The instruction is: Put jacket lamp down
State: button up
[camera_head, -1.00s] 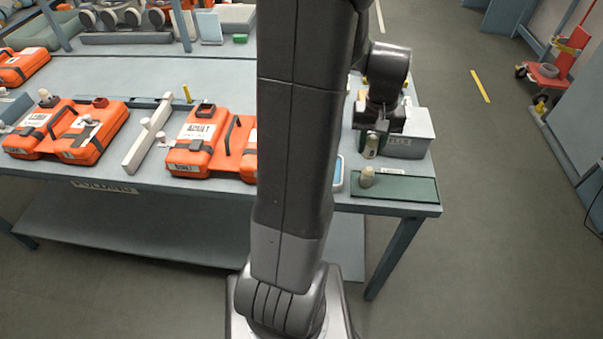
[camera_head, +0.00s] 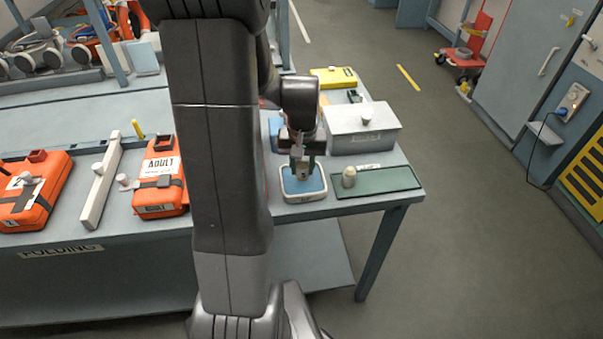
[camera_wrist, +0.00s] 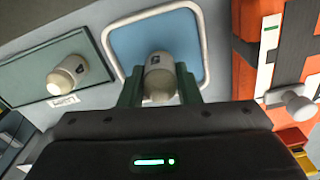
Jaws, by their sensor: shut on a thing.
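A small cream jacket lamp (camera_wrist: 158,75) with a dark-marked label is between the green fingers of my gripper (camera_wrist: 160,90). In the head view my gripper (camera_head: 302,160) is shut on this lamp, over the white-rimmed blue tray (camera_head: 305,198) near the table's front edge. The tray also shows behind the lamp in the wrist view (camera_wrist: 205,50). I cannot tell whether the lamp touches the tray. A second lamp (camera_head: 349,177) stands on the dark green mat (camera_head: 390,180) to the right; it also shows in the wrist view (camera_wrist: 66,77).
A grey box (camera_head: 362,130) stands behind the mat, with a yellow case (camera_head: 334,78) farther back. Orange life jackets (camera_head: 160,180) and a white bar (camera_head: 100,182) lie on the left. The table's right edge is just beyond the mat; open floor follows.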

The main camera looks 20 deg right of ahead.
aim_at(302, 174)
jog(key=shift+f, duration=1.45)
jog(key=shift+f, duration=0.2)
jog(key=o, duration=1)
notch_tip(302, 174, up, 12)
jog(key=shift+r, duration=0.2)
